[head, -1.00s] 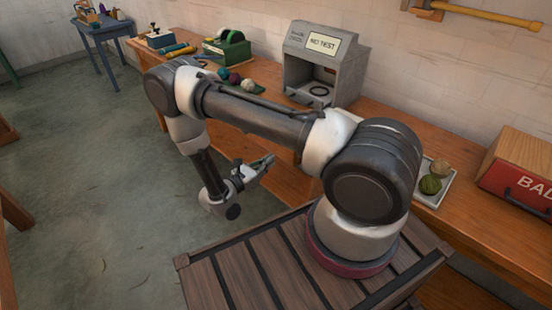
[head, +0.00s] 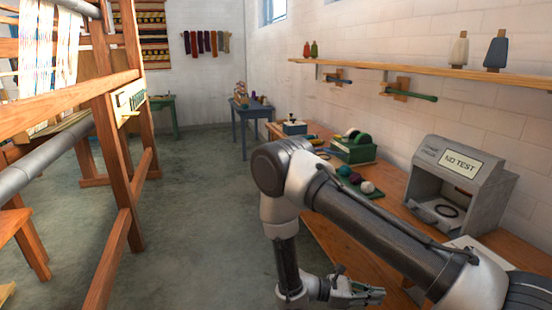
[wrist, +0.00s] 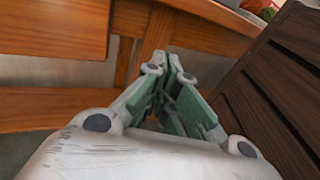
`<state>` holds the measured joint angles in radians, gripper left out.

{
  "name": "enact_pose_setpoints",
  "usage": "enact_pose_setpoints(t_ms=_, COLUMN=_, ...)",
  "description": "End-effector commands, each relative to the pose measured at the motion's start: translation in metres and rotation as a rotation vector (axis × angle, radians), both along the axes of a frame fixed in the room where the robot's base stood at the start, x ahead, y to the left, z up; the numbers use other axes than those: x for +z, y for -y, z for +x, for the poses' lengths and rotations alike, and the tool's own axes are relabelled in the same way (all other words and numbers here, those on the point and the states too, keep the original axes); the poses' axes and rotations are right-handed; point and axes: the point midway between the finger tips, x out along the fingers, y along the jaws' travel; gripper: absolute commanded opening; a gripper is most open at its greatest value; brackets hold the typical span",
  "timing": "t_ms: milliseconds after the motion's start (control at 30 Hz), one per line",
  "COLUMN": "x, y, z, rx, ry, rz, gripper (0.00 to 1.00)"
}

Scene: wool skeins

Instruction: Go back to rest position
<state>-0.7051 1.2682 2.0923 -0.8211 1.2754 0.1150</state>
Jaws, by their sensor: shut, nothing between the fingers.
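My gripper (head: 366,294) hangs low in the head view, beside the front of the wooden bench and below its top. In the wrist view its green-padded fingers (wrist: 176,62) are closed together with nothing between them. My arm is folded, with its elbow raised in front of the bench and its forearm pointing down.
The bench (head: 398,207) runs along the right wall. On it stand a grey test booth (head: 470,170) reading "NO TEST", skeins (head: 356,179) and a green box (head: 352,151). A wooden loom (head: 110,120) stands at left. A blue table (head: 250,112) is at the back. Open floor (head: 200,220) lies between.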

Motion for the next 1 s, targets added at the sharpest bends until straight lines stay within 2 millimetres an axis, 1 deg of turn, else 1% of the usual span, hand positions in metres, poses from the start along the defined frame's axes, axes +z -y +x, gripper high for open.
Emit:
enact_pose_setpoints(t_ms=33, x=0.015, y=0.0, z=-0.002, rx=-0.053, ry=0.025, rz=0.034, gripper=0.0)
enact_pose_setpoints(t_ms=167, x=0.054, y=-0.001, z=-0.013, rx=-0.207, ry=0.1, rz=0.138, gripper=0.0)
enact_pose_setpoints(t_ms=267, x=0.089, y=-0.001, z=-0.02, rx=-0.337, ry=0.179, rz=0.238, gripper=0.0)
enact_pose_setpoints(t_ms=400, x=0.139, y=0.0, z=-0.031, rx=-0.52, ry=0.307, rz=0.398, gripper=0.0)
enact_pose_setpoints(t_ms=600, x=0.205, y=0.004, z=-0.049, rx=-0.744, ry=0.51, rz=0.628, gripper=0.0)
enact_pose_setpoints(t_ms=800, x=0.264, y=0.013, z=-0.068, rx=-0.927, ry=0.734, rz=0.852, gripper=0.0)
enact_pose_setpoints(t_ms=1000, x=0.317, y=0.028, z=-0.092, rx=-1.055, ry=0.98, rz=1.061, gripper=0.0)
